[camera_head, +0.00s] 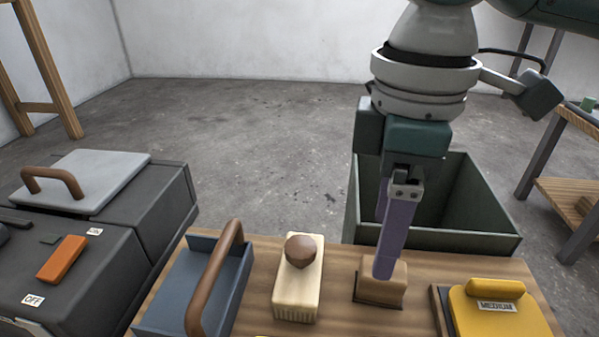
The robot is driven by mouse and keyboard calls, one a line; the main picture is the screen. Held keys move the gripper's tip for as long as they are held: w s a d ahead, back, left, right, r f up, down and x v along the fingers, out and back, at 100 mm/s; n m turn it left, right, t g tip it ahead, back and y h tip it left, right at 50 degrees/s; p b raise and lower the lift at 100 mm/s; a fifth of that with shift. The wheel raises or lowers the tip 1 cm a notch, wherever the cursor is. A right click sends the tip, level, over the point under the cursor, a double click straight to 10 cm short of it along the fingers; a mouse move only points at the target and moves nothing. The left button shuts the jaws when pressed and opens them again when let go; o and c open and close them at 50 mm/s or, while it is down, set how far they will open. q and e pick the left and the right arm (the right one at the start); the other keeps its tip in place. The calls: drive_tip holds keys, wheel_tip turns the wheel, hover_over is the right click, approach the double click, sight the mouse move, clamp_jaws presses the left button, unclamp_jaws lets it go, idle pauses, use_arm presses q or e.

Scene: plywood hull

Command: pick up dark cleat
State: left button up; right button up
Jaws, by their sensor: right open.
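My right gripper (384,268) comes down from the top right with its purple fingers pointing at the wooden bench top (340,320). It is open, and its tips overlap a tan wooden block (393,290) with a dark underside; whether they touch it I cannot tell. No object shows plainly as a dark cleat. A dark brown strip (439,311) lies on the bench beside the yellow block, and I cannot tell whether it is the cleat. My left gripper is out of view.
A knobbed brush (298,295), a blue tray (170,307) with a brown handle and a yellow block (495,313) marked MEDIUM flank the gripper. A dark green open bin (470,242) stands behind the bench. Grey machine boxes (75,270) stand at left.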

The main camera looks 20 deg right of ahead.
wheel_tip(320, 180, down, 3)
drive_tip(key=shift+r+b, duration=0.15)
drive_tip(key=shift+b, duration=0.4)
drive_tip(key=f+b, duration=0.5)
drive_tip(key=shift+s+d, duration=0.1)
drive_tip(key=shift+s, duration=0.15)
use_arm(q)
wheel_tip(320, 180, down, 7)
use_arm(e)
drive_tip(key=shift+r, duration=0.15)
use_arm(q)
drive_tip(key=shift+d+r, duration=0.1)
use_arm(e)
clamp_jaws()
